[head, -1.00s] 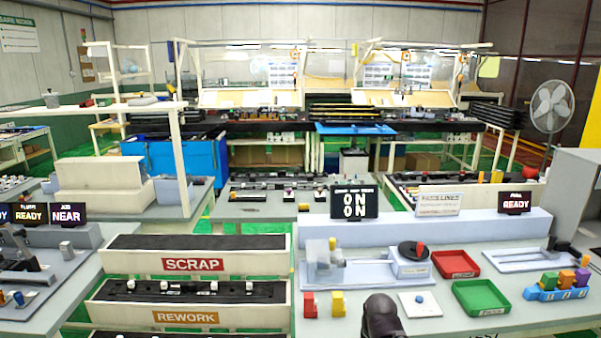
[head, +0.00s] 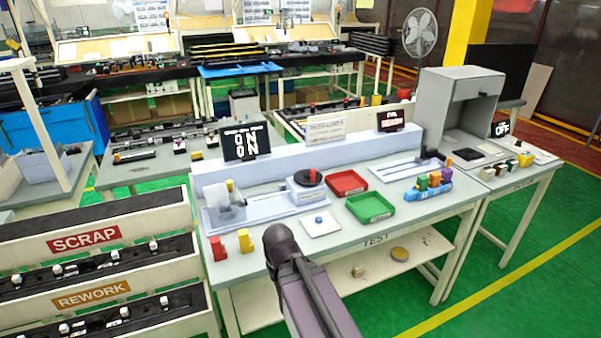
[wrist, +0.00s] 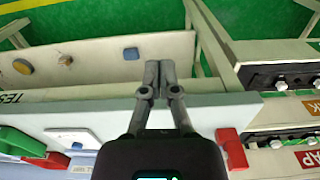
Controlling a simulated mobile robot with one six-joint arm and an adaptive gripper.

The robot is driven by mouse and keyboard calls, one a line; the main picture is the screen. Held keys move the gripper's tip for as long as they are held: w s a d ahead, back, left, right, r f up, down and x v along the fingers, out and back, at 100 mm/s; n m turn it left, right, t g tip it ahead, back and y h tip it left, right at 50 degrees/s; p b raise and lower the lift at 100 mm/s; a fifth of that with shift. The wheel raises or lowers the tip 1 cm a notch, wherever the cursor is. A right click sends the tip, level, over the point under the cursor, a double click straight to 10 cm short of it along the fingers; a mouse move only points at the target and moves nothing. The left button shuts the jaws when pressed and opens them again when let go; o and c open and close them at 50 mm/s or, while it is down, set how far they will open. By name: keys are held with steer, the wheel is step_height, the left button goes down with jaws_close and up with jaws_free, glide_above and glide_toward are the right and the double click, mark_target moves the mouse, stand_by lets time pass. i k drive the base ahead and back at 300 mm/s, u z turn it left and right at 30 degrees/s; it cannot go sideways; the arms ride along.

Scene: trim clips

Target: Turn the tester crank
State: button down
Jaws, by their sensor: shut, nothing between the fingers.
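The tester crank (head: 309,177) is a black disc with a red knob, on the pale grey tester fixture on the TEST table. It stands upright and clear of my arm in the head view. In the wrist view I cannot make the crank out. My gripper (wrist: 159,72) is shut and empty, its fingers together over the table's front edge. In the head view my dark arm rises from the bottom middle, in front of the table, and hides the fingers. The clear-sided clip nest (head: 226,207) is left of the crank.
A red tray (head: 346,190) and green tray (head: 387,217) lie right of the crank. Red (head: 217,248) and yellow (head: 244,240) clips stand at the front left. A screen (head: 244,153) reads ON.

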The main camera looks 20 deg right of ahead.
mark_target(306, 178)
steer(key=u, duration=0.25)
steer(key=k, duration=0.55)
steer(key=z, duration=1.85)
steer(key=i, duration=1.2)
